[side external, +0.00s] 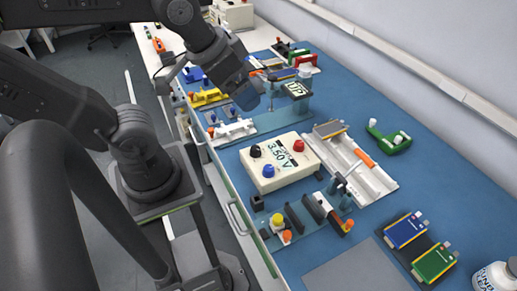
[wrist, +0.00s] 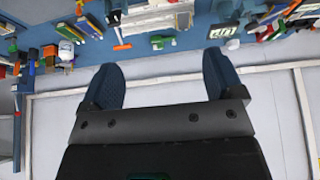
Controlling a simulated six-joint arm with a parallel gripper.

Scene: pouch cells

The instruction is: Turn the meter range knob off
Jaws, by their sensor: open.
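The meter (side external: 278,178) is a cream box on the blue bench mat in the side view, with "3.50 V" on its top. It carries a black knob (side external: 255,151), a red knob (side external: 299,146) and a blue knob (side external: 268,171). No range marks are readable, so I cannot tell which is the range knob. My gripper (side external: 262,86) is above the bench, behind and apart from the meter. In the wrist view my gripper (wrist: 160,76) has its two blue fingers spread wide with nothing between them.
A small display unit (side external: 297,90) stands near my gripper. A white tray (side external: 372,182) lies right of the meter, and a fixture with dark blocks (side external: 293,217) lies in front. Blue and green pouch cells (side external: 420,245) and a white bottle (side external: 492,277) are at the front right.

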